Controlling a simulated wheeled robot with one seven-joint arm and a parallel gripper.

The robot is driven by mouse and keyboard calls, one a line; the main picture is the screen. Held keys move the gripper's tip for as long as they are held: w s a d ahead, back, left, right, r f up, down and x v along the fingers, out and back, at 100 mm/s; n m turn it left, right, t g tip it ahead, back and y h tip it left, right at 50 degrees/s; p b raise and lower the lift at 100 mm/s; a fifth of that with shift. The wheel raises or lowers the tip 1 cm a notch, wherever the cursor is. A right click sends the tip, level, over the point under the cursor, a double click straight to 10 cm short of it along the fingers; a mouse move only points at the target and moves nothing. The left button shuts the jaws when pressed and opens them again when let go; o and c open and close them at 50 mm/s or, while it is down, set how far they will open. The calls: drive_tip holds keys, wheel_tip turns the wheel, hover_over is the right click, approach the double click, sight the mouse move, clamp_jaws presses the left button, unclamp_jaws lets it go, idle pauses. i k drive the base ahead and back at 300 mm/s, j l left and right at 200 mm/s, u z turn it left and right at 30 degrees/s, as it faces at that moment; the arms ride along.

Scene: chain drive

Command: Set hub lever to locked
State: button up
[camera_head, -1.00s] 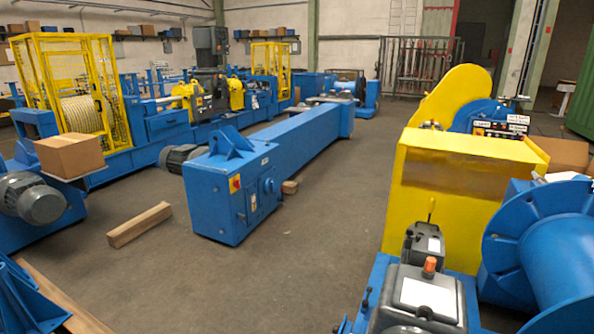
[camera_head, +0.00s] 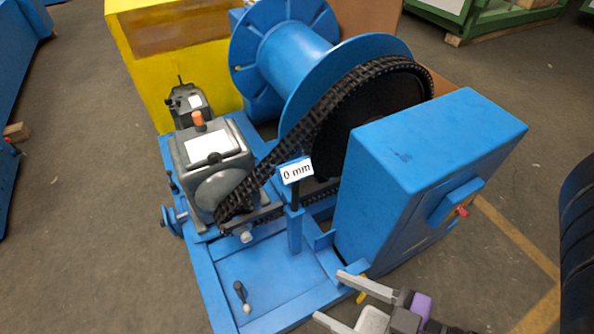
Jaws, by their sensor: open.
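No lever is labelled as the hub lever, so I cannot tell which one it is. A small black lever with a pale end (camera_head: 241,295) stands on the blue base plate (camera_head: 280,275) at the front. Another thin dark lever (camera_head: 181,80) rises from the small grey unit behind the gearbox. Dark handles (camera_head: 172,182) show at the left edge of the frame. My gripper (camera_head: 328,296) is at the bottom, open and empty, with its fingers pointing left. It appears to the right of the small black lever and apart from it.
A black chain (camera_head: 305,128) runs from the grey gearbox (camera_head: 206,150) to the large wheel beside the blue drum (camera_head: 290,52). A "0 mm" tag (camera_head: 297,171) stands before it. A large blue box (camera_head: 430,150) stands right.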

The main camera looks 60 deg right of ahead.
sight(238, 285)
drive_tip(key=k+l+u, duration=0.15)
drive_tip(key=l, duration=0.25)
drive_tip(key=k+l+u, duration=0.35)
drive_tip(key=k+l, duration=0.2)
drive_tip(key=l, duration=0.2)
